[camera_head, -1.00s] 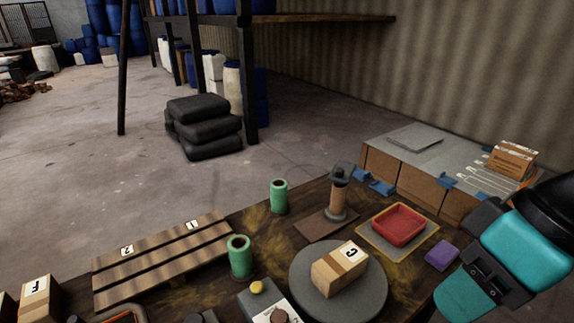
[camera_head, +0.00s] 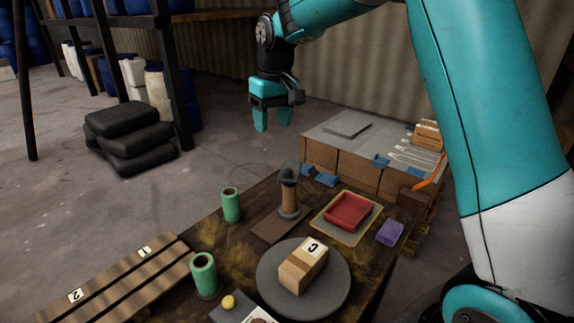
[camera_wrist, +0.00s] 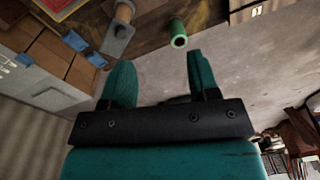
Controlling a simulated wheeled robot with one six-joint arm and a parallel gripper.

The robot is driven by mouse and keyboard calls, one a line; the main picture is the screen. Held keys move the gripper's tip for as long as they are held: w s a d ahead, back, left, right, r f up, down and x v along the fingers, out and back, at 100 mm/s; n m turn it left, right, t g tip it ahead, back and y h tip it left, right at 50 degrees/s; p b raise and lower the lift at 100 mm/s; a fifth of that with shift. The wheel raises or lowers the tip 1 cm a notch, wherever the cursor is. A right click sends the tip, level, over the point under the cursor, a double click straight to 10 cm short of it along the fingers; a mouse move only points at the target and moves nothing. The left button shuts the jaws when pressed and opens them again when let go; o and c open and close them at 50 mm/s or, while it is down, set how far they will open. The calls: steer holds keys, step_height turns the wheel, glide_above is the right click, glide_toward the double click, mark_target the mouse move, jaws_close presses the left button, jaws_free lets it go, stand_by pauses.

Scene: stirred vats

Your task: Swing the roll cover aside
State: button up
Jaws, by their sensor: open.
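A tan roll (camera_head: 289,199) stands upright on a brown board at the back of the dark wooden table. A dark grey block (camera_head: 289,174), which looks like the roll cover, sits over its top. In the wrist view the roll (camera_wrist: 124,12) and a grey piece by it (camera_wrist: 118,38) show at the top left, partly cut off. My gripper (camera_head: 273,122) is open and empty, fingers pointing down, above and behind the roll in the head view and well apart from it. Its two teal fingers also show in the wrist view (camera_wrist: 160,65).
Green cylinders (camera_head: 231,205) (camera_head: 204,275) stand left of the roll. A round grey plate (camera_head: 333,291) bears box C (camera_head: 303,266). A red tray (camera_head: 348,212) and purple block (camera_head: 390,233) lie to the right. A cardboard-sided bench (camera_head: 345,160) with blue clips stands behind.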

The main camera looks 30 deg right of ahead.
steer(key=w+d+f+m, duration=0.2)
steer(key=w+d+f, duration=0.2)
steer(key=w+d, duration=0.4)
steer(key=p, duration=0.4)
glide_toward(288, 169)
steer(key=shift+h, duration=0.3)
steer(key=f, duration=1)
steer(key=shift+a+f, duration=0.1)
steer(key=shift+a, duration=0.1)
jaws_close()
steer(key=shift+m, duration=0.3)
steer(key=shift+a, duration=0.15)
